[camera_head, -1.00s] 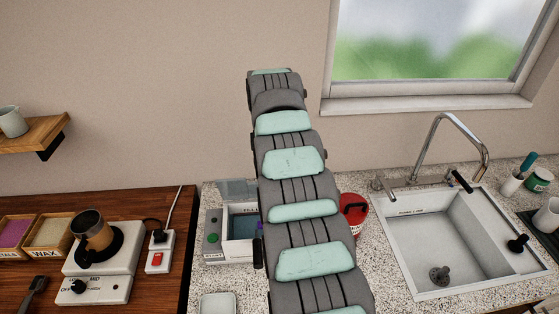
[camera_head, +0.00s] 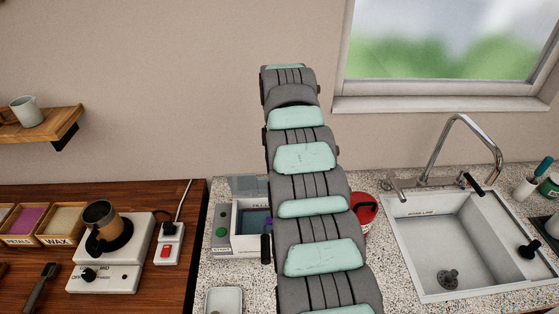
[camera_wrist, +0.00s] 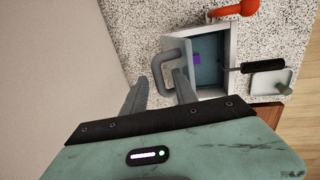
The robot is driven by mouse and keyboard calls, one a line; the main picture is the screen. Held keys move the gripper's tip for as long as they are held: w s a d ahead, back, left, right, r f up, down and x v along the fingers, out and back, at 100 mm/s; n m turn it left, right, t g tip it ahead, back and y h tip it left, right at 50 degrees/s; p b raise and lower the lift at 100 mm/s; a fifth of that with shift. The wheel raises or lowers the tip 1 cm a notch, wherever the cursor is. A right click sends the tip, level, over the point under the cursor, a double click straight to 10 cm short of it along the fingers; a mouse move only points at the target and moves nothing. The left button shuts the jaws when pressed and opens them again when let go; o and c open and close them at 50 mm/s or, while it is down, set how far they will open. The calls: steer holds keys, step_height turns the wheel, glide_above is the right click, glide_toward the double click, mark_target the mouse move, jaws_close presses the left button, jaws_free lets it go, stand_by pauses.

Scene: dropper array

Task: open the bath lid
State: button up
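The bath (camera_head: 222,250) is a pale box with a green button on its front, partly hidden behind my arm in the head view. Its grey lid (camera_head: 243,186) stands raised at the back, and the bluish inside shows. In the wrist view the bath (camera_wrist: 228,45) is open, with a purple patch inside. The grey loop handle (camera_wrist: 158,72) of the lid reaches toward my gripper (camera_wrist: 160,76). My fingers are apart, with the handle's near side between their tips; I cannot tell whether they touch it. My gripper is hidden in the head view.
A black-handled tool (camera_wrist: 250,68) lies across the bath's rim. A red container (camera_head: 365,210) stands right of the bath, and a small pale dish (camera_head: 224,300) in front. A hotplate (camera_head: 105,275) is at left, the sink (camera_head: 440,245) at right.

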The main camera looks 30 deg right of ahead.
steer(key=shift+s+a+r+b, duration=0.1)
steer(key=shift+r+b, duration=0.25)
steer(key=shift+r, duration=0.2)
step_height(320, 180, up, 9)
steer(key=s, duration=0.1)
steer(key=shift+s+a+r+p, duration=0.2)
steer(key=shift+s+a+p, duration=0.15)
steer(key=shift+a+p, duration=0.1)
steer(key=shift+c, duration=0.2)
